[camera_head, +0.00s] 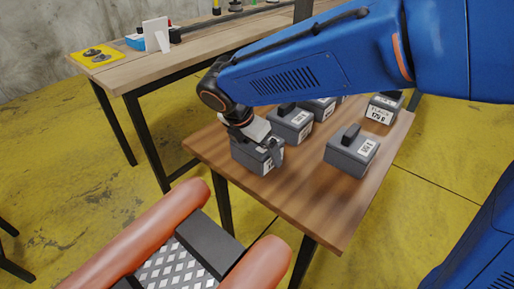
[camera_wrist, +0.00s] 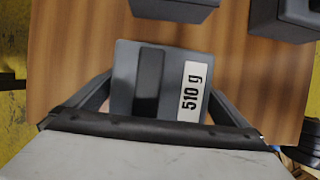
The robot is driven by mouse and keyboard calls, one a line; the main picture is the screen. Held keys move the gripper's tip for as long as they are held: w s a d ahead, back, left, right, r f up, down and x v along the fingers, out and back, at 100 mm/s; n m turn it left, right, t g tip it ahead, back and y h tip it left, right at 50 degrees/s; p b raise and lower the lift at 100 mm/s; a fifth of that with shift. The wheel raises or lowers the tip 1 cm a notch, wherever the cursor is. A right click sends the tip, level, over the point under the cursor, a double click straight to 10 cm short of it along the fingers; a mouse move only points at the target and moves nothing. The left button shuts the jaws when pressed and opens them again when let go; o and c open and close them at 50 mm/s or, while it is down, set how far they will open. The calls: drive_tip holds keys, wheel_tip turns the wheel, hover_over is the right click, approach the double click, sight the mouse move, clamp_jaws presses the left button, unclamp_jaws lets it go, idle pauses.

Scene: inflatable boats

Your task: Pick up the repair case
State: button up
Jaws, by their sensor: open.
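A grey case (camera_wrist: 125,75) with a dark handle and a label reading "510 g" lies on the wooden table, and it also shows in the head view (camera_head: 243,155) at the table's near left corner. My gripper (camera_wrist: 163,95) is open, with one finger on each side of this case; it also shows in the head view (camera_head: 262,146). Whether the fingers touch the case, I cannot tell. The case's near end is hidden behind my gripper in the wrist view. Several similar grey cases stand on the same table; no visible label reads "repair".
Another grey case (camera_head: 290,124) stands just behind, and one (camera_head: 351,152) stands to the right with bare wood (camera_head: 305,180) between. A case (camera_head: 383,108) labelled 170 g or similar is farther back. An orange inflatable boat (camera_head: 140,240) lies in front. A second table (camera_head: 190,55) stands behind left.

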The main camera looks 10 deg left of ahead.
drive_tip(key=c, duration=1.2)
drive_tip(key=shift+o, duration=0.2)
drive_tip(key=shift+r, duration=0.1)
wheel_tip(320, 180, up, 10)
drive_tip(key=shift+f, duration=0.1)
drive_tip(key=shift+s, duration=0.1)
